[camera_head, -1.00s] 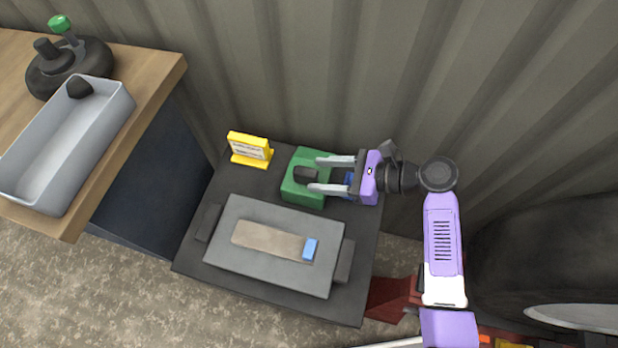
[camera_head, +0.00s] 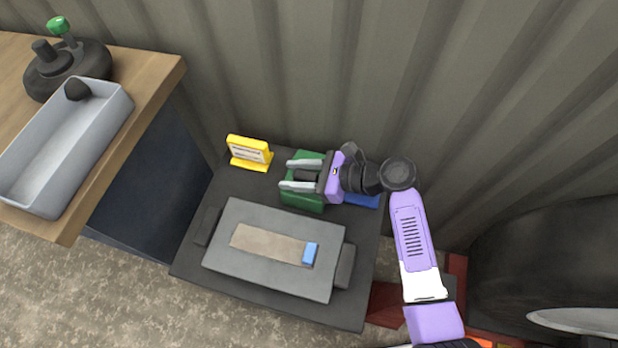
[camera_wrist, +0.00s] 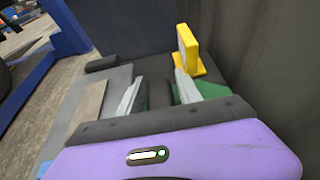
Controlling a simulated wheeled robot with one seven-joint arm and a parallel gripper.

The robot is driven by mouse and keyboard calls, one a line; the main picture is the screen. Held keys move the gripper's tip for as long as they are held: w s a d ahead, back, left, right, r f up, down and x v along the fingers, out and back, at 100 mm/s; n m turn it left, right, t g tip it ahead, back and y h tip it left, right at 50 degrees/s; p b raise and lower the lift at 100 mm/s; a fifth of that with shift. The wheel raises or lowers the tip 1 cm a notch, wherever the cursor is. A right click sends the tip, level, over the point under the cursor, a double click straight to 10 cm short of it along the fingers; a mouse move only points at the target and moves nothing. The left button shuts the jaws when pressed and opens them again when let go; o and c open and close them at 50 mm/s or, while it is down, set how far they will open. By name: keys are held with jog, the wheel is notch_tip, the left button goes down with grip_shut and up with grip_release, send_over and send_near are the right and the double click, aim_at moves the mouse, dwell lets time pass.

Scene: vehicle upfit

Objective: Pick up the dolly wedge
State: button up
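None of the things is labelled, so I cannot tell for certain which one is the dolly wedge. A green block (camera_head: 303,201) with a dark part (camera_head: 308,175) on top sits at the back of the dark platform (camera_head: 190,258). My gripper (camera_head: 286,174) is open over this block, its two fingers spanning the dark part, with no contact visible. A dark lump (camera_head: 77,90) lies in the grey tray (camera_head: 28,208).
A yellow sign-like piece (camera_head: 248,152) stands just beyond my fingertips, also in the wrist view (camera_wrist: 188,50). A blue piece (camera_head: 362,200) lies under my wrist. A grey plate (camera_head: 225,265) with a small blue block (camera_head: 310,252) lies in front. The corrugated wall (camera_head: 300,70) is close behind.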

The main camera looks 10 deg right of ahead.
grip_shut()
dwell(1.1)
jog(key=shift+w+r, duration=0.1)
jog(key=shift+r, duration=0.1)
